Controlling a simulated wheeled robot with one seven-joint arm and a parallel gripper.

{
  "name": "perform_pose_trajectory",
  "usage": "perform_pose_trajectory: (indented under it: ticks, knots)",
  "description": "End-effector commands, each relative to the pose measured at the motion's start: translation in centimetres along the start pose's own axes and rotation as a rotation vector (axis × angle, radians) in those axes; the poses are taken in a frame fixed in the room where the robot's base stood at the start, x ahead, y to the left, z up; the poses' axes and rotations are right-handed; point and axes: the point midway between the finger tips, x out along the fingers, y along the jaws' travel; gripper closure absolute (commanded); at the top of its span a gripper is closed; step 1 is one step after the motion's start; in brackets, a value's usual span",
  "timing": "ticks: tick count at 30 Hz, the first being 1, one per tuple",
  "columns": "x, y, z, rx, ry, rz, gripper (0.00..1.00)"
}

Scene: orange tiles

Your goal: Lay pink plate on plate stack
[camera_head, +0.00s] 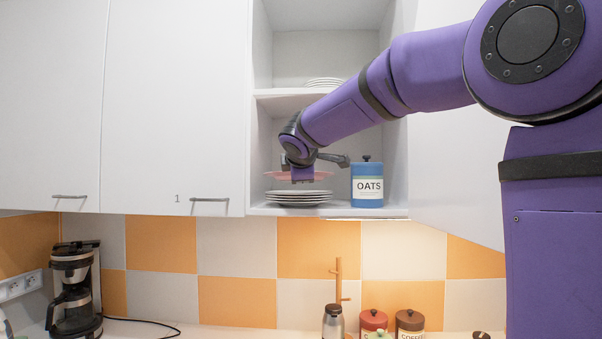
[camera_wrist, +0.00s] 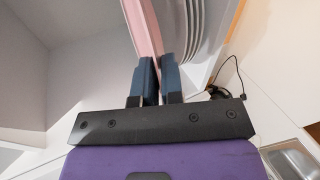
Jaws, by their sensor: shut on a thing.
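The pink plate (camera_head: 318,175) is inside the open cupboard in the head view, just above the stack of white plates (camera_head: 298,201) on the lower shelf. My gripper (camera_head: 300,177) is shut on the plate's near rim and partly hides it. In the wrist view my gripper (camera_wrist: 158,75) has its dark fingers around the edge of the pink plate (camera_wrist: 142,25). The plate stack (camera_wrist: 205,25) shows close beside it, with a narrow gap. Whether the pink plate touches the stack at its far side is hidden.
A blue OATS canister (camera_head: 367,187) stands right of the stack on the same shelf. The upper shelf (camera_head: 290,92) with more white plates (camera_head: 324,82) is above my arm. A coffee maker (camera_head: 73,290), bottle (camera_head: 333,322) and canisters (camera_head: 374,323) are on the counter below.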

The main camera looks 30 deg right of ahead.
Motion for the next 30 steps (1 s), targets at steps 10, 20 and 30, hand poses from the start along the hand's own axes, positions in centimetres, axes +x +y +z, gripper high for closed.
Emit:
perform_pose_trajectory:
  ticks: [10,20,30]
  knots:
    - [2.8,0.8,0.0,-0.001,0.0,0.001,1.0]
    - [5.5,1.6,0.1,0.0,0.0,0.002,1.0]
    - [7.2,0.5,-0.1,-0.001,0.0,0.002,1.0]
